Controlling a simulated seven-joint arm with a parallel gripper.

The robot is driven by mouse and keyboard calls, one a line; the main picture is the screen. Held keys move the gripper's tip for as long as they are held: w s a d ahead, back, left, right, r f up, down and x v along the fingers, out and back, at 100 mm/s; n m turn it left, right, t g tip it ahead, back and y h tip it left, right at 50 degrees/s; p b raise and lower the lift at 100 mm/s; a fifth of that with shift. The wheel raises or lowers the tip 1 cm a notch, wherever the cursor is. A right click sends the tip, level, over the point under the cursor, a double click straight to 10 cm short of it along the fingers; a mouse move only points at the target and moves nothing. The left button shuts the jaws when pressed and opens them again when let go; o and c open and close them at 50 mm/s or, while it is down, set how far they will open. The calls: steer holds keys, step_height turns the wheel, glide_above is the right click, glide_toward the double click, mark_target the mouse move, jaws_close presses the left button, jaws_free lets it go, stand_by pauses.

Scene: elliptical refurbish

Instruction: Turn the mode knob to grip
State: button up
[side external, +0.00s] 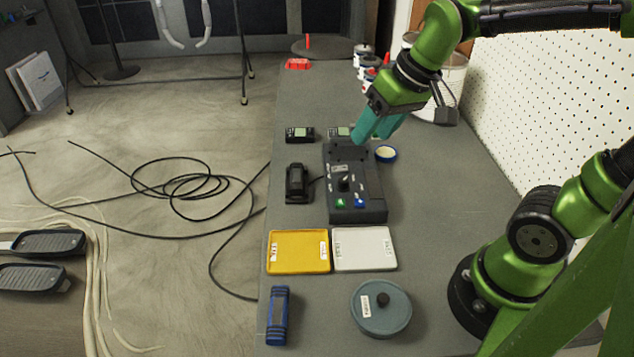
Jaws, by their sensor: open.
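The mode knob (344,184) is a small dark knob with a light mark, on the top panel of a black control box (372,206). Small pale labels stand around it, too small to read. A green button and a blue button sit at the front of the same panel. My gripper (362,138) has teal fingers and is open and empty. It is above the back part of the box, behind the knob and apart from it. The exact gap between the fingers is hard to see from this side.
A black device (298,183) stands left of the box, with a roll of tape (386,154) at its right. A yellow tray (298,252) and a white tray (364,249) lie in front. A round lidded container (381,312) and blue object (278,316) are nearer.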

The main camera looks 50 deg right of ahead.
mark_target(343, 179)
steer(key=w+d+f+n+g+h, duration=0.1)
steer(key=w+d+n+g, duration=0.35)
steer(key=w+n, duration=0.6)
steer(key=shift+n, duration=0.55)
steer(key=f, duration=0.5)
steer(key=s+f, duration=0.1)
steer(key=f, duration=1.1)
steer(key=shift+s+a, duration=0.15)
steer(key=shift+a, duration=0.1)
steer(key=shift+c, duration=0.4)
jaws_close()
